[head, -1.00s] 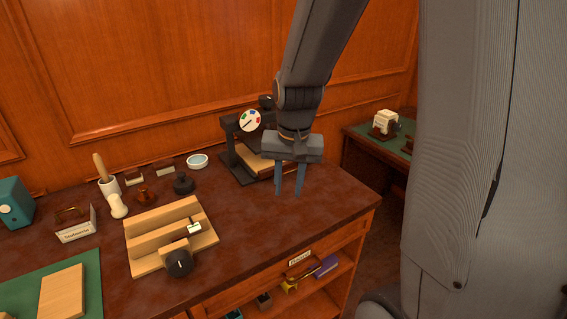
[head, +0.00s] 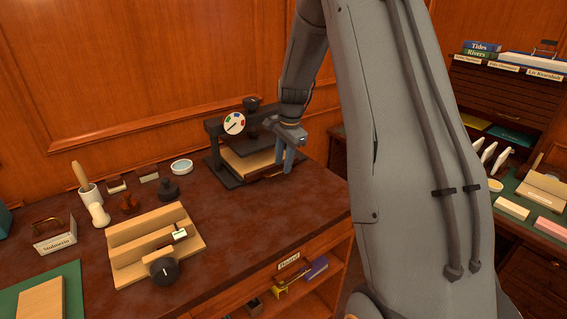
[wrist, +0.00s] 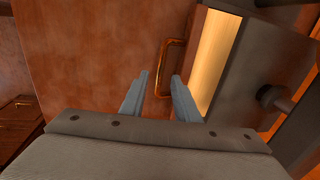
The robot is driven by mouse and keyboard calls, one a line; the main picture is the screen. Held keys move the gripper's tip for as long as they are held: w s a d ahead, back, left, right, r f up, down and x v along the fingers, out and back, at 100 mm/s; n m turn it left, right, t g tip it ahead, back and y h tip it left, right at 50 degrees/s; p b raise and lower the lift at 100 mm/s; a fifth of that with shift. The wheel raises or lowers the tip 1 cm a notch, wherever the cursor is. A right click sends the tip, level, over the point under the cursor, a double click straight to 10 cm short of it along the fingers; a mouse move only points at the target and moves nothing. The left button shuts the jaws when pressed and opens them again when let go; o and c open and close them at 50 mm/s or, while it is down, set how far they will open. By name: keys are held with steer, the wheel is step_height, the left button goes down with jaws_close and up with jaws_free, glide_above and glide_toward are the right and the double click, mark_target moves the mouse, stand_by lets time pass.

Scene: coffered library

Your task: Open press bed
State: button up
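A brass handle (wrist: 165,62) stands at the bed's front edge in the wrist view. My gripper (head: 284,163) is at the press's right front. In the wrist view my gripper (wrist: 160,76) is open, with the handle just beyond its fingertips and roughly between them. I see no contact.
A wooden jig (head: 150,245) with a dark knob stands on the desk (head: 240,215), left of the press. A small white dish (head: 181,166) and several small tools stand near the wall. The desktop in front of the press is clear. Another desk stands at the right.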

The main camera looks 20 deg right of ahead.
steer(key=shift+w+f, duration=0.15)
steer(key=shift+f, duration=0.55)
jaws_close()
